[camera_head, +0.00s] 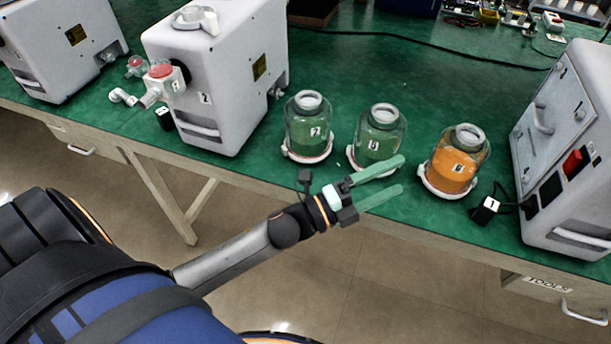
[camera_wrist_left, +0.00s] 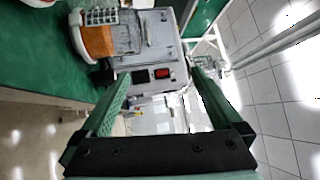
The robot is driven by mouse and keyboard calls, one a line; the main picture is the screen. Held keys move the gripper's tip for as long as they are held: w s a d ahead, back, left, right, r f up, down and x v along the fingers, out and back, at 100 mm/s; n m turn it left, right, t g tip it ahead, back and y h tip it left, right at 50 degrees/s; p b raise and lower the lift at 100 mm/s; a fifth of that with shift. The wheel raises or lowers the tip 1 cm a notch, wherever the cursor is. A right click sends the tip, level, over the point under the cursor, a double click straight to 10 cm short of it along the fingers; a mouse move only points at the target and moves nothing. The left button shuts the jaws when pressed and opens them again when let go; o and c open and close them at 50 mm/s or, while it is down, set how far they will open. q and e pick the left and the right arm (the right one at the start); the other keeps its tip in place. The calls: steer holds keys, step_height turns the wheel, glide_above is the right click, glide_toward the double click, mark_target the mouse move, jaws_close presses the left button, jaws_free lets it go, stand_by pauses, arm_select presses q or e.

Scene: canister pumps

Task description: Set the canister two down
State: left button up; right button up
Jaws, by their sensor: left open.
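Three glass canisters stand upright on white round bases along the table's front edge. The left canister (camera_head: 309,128), green inside, has a label that looks like a 2. The middle canister (camera_head: 379,135) is also green, its label hard to read. The right canister (camera_head: 455,162) is orange inside; an orange canister also shows in the left wrist view (camera_wrist_left: 97,40). My right gripper is not in view.
A pump labelled 2 (camera_head: 219,70) stands left of the canisters, with another pump (camera_head: 58,45) farther left. A grey machine with a red switch (camera_head: 568,150) stands at right. A small black block labelled 1 (camera_head: 486,209) lies near it. Green tabletop (camera_head: 370,75) behind the canisters is mostly clear.

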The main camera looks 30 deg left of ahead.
arm_select(q)
steer(key=s+a+f+n+g+y, duration=0.3)
steer(key=s+f+n, duration=0.5)
steer(key=f+n, duration=0.3)
steer(key=s+a+f+n+g+y, duration=0.3)
steer(key=s+f+n+g+y, duration=0.2)
steer(key=s+f+n, duration=0.4)
step_height(320, 180, down, 5)
steer(key=shift+s+a+f+n+y, duration=0.1)
steer(key=shift+s+a+n+y, duration=0.3)
steer(key=shift+n, duration=0.8)
